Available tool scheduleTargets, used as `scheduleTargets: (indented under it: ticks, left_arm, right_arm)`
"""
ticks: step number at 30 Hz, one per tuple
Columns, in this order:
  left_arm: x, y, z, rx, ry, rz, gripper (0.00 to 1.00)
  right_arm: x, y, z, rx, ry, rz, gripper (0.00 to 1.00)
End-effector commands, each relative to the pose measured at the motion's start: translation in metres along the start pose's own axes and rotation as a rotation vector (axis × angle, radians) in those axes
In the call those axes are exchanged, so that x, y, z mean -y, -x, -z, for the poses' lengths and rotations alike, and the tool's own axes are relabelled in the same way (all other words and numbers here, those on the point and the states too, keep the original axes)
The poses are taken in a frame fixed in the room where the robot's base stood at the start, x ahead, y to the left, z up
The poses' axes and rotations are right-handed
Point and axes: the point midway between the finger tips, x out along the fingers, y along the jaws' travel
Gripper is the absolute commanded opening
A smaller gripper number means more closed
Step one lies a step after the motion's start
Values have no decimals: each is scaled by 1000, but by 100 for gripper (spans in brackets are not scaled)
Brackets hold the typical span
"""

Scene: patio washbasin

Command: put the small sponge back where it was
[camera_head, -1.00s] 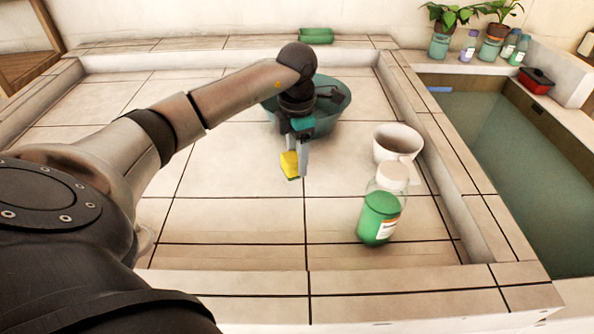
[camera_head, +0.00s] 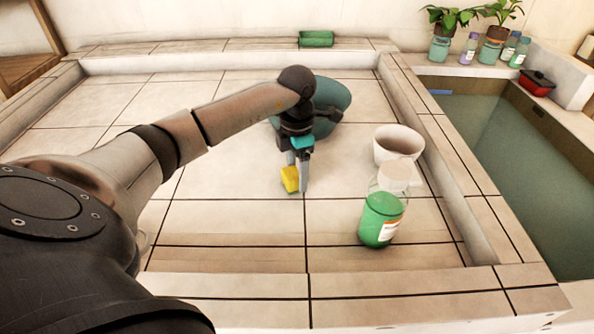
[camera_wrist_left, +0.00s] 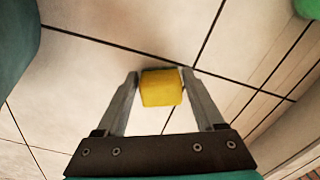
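The small sponge (camera_head: 289,180) is a yellow block between the fingertips of my left gripper (camera_head: 297,188), low over the tiled counter. It also shows in the left wrist view (camera_wrist_left: 161,88), with a finger against or very close to each side. My left gripper looks shut on it. I cannot tell whether the sponge touches the tiles. A green, tray-like block (camera_head: 316,39) sits on the back ledge. My right gripper is not in view.
A teal bowl (camera_head: 338,95) stands behind the gripper. A white cup (camera_head: 398,141) and a green bottle with a pale cap (camera_head: 380,219) stand to the right. A raised rim borders a water basin (camera_head: 500,165). The tiles left of the gripper are clear.

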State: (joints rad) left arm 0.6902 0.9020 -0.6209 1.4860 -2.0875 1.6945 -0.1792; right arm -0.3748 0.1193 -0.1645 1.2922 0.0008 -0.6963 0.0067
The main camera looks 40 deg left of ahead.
Motion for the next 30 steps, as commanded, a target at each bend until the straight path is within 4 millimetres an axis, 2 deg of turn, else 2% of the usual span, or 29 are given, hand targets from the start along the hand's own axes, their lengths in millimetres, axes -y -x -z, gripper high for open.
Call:
scheduleTargets:
  ticks: [1,5,16,20,30]
  left_arm:
    - [0,0,0,0,0,0,77]
    - [0,0,0,0,0,0,91]
    - [0,4,0,0,0,0,91]
    - [-1,17,0,1,0,-3,91]
    - [-1,65,0,1,0,-2,91]
  right_arm:
    - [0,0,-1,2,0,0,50]
    - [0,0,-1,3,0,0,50]
    - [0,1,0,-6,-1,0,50]
    - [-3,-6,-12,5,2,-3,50]
    - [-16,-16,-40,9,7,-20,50]
